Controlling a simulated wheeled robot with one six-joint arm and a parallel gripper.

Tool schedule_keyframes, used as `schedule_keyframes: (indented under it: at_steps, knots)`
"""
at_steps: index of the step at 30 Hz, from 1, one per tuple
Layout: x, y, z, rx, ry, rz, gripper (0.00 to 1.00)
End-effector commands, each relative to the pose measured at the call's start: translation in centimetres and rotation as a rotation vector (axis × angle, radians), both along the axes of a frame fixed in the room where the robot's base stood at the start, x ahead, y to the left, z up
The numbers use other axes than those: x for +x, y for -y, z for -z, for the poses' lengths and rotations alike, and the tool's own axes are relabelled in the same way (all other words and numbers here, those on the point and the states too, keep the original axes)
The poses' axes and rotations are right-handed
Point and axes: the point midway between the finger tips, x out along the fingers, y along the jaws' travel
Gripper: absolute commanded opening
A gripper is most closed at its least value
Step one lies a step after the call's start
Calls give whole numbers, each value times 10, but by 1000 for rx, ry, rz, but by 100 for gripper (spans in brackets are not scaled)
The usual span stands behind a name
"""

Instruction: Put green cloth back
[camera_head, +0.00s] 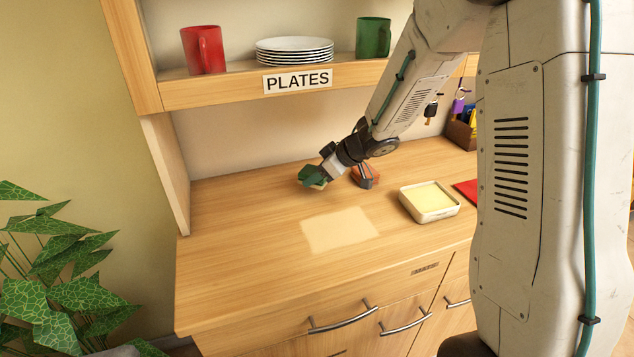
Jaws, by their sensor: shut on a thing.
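The green cloth (307,174) is a small bunched piece at the back of the wooden counter. My gripper (321,176) is shut on it, reaching in from the upper right. Part of the cloth is hidden by the jaws. I cannot tell whether the cloth touches the counter or hangs just above it.
An orange-brown object (366,177) stands close right of my gripper. A white tray (447,211) with a yellow inside and a red flat item (467,191) lie further right. A pale patch (339,231) marks the counter. Above, a shelf (220,91) holds mugs and plates. The left counter is clear.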

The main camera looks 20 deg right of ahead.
Motion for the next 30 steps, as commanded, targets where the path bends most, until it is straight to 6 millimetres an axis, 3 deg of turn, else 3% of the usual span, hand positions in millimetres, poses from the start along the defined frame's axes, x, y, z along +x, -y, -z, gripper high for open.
schedule_keyframes:
  at_steps: [1, 5, 17, 18, 20, 30]
  knots:
    - [-2, 0, 11, 1, -7, 1, 31]
    - [-2, 0, 24, 1, -4, 1, 31]
    - [-2, 0, 29, 1, -3, 0, 31]
    - [-2, 0, 29, 0, -3, -1, 58]
    - [-2, 0, 29, 0, -2, 0, 71]
    - [-1, 0, 24, 1, 0, 1, 71]
